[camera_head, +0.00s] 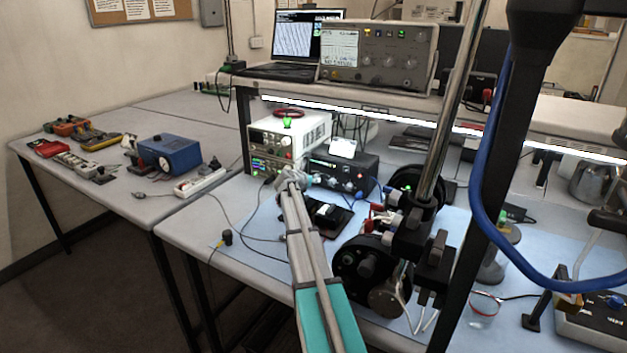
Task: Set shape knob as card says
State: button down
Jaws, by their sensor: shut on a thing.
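A black box (368,172) with a row of knobs on its front stands on the blue mat, right of the white instruments. A small white card (342,147) stands on top of it; its marks are too small to read. My arm reaches in from the bottom of the view. My gripper (294,176) is at the left end of the box's front panel, shut on what looks like a knob there. The gripper hides that knob and its pointer, so I cannot tell its setting. Other knobs (347,186) on the box are clear of the gripper.
White bench instruments (285,140) with lit displays stand left of the box. A dark wheel-like apparatus (362,262) and a metal post (450,110) stand close at the right. A beaker (484,308) sits front right. Loose cables lie on the mat at left.

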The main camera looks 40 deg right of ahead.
jog(key=shift+a, duration=0.1)
jog(key=shift+c, duration=2.2)
grip_release()
jog(key=shift+w+f, duration=0.1)
